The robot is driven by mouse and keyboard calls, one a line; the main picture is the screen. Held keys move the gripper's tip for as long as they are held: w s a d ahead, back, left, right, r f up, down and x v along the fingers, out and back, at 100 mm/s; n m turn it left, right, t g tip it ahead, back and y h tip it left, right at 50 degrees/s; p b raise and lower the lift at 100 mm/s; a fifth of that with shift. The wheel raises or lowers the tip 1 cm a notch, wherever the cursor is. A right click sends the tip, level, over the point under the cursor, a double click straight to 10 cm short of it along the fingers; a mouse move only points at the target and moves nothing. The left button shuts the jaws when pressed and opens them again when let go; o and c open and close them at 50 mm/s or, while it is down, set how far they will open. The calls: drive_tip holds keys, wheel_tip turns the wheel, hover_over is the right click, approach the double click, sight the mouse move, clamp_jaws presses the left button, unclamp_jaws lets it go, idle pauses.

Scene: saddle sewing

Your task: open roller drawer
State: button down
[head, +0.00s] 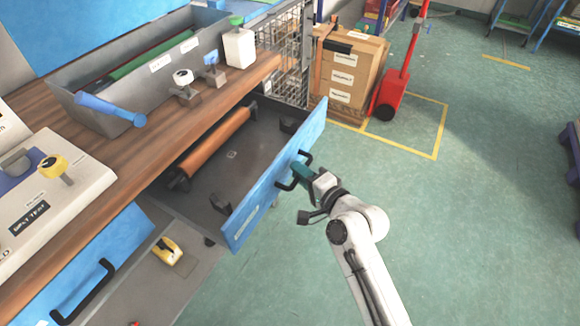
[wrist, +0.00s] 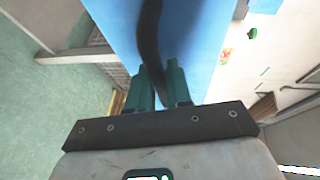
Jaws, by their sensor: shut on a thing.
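The roller drawer is pulled out from under the wooden bench, with a blue front (head: 250,205) and a dark tray (head: 240,160). A brown roller (head: 213,146) lies inside it toward the bench, between dark brackets. My gripper (head: 298,172) is at the outer side of the blue front, shut on the black drawer handle (head: 284,186). In the wrist view the teal fingers of my gripper (wrist: 160,90) sit on both sides of the dark handle (wrist: 150,40), with the blue front (wrist: 195,40) behind it. The fingers hide part of the handle.
The wooden bench (head: 130,165) carries a grey bin (head: 135,75) and a white bottle (head: 239,47). Boxes (head: 347,75) and a red hand truck (head: 400,75) stand behind.

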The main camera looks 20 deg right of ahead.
drive_tip(key=s+d, duration=0.2)
drive_tip(key=s, duration=0.1)
drive_tip(key=s+d, duration=0.1)
drive_tip(key=shift+s+d+f+b, duration=0.1)
drive_tip(key=shift+s+d+b, duration=0.2)
drive_tip(key=shift+s, duration=0.1)
drive_tip(key=c, duration=1.1)
unclamp_jaws()
drive_tip(key=shift+a, duration=0.1)
drive_tip(key=shift+w, duration=0.1)
drive_tip(key=v, duration=1.1)
drive_tip(key=shift+w, duration=0.1)
